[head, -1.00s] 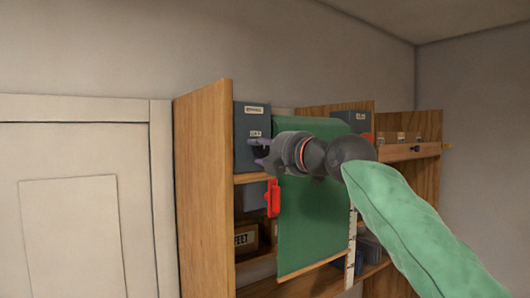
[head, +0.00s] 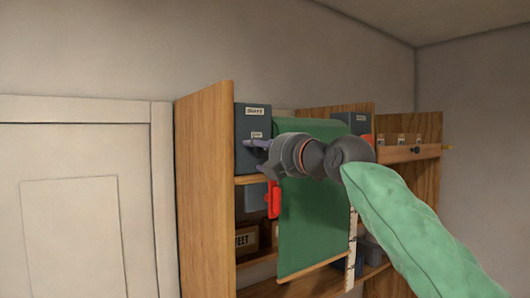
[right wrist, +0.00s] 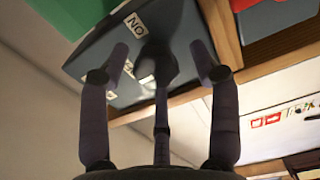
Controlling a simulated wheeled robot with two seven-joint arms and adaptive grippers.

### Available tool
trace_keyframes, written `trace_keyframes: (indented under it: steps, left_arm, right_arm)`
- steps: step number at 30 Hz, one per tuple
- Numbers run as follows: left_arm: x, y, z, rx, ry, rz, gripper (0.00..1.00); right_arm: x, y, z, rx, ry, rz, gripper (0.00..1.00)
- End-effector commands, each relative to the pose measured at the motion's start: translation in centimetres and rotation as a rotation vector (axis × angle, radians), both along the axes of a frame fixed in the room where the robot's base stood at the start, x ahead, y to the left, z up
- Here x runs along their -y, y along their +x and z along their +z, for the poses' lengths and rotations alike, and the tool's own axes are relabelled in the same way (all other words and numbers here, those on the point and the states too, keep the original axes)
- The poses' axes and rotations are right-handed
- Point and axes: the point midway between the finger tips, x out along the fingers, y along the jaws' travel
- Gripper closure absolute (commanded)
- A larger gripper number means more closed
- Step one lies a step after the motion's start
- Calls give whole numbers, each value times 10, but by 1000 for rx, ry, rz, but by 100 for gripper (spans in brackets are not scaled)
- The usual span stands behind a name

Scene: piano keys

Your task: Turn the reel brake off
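A dark blue-grey box (head: 253,115) with pale labels stands at the left end of the wooden shelf. It also shows upside down in the right wrist view (right wrist: 92,62), with a label reading ON and another partly hidden one. A dark lever or knob (right wrist: 154,62) sticks out from the box face between my fingers. My right gripper (head: 249,146) is at the front of the box. In the right wrist view my right gripper (right wrist: 162,62) has its fingers spread on both sides of the lever. Contact cannot be told. My left gripper is out of view.
A green sheet (head: 310,225) hangs right of the box, partly behind my right arm. A red handle-like piece (head: 273,200) hangs below the box. The wooden side panel (head: 203,180) stands close on the left. Another dark box (head: 352,122) sits further right.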

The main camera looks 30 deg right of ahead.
Motion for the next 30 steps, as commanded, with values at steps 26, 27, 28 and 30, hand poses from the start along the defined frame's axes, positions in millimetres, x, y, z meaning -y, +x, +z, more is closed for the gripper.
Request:
trace_keyframes:
  steps: [26, 27, 28, 30]
  left_arm:
    - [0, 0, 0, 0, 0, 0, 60]
    - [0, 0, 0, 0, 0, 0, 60]
    - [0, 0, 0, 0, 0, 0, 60]
    - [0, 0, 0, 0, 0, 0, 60]
  right_arm:
    - [6, -90, 1, 3, 0, 0, 36]
    - [7, -96, 1, 3, -1, 0, 36]
    - [7, -100, 1, 2, -1, 1, 36]
    - [7, -108, 1, 2, 0, 1, 36]
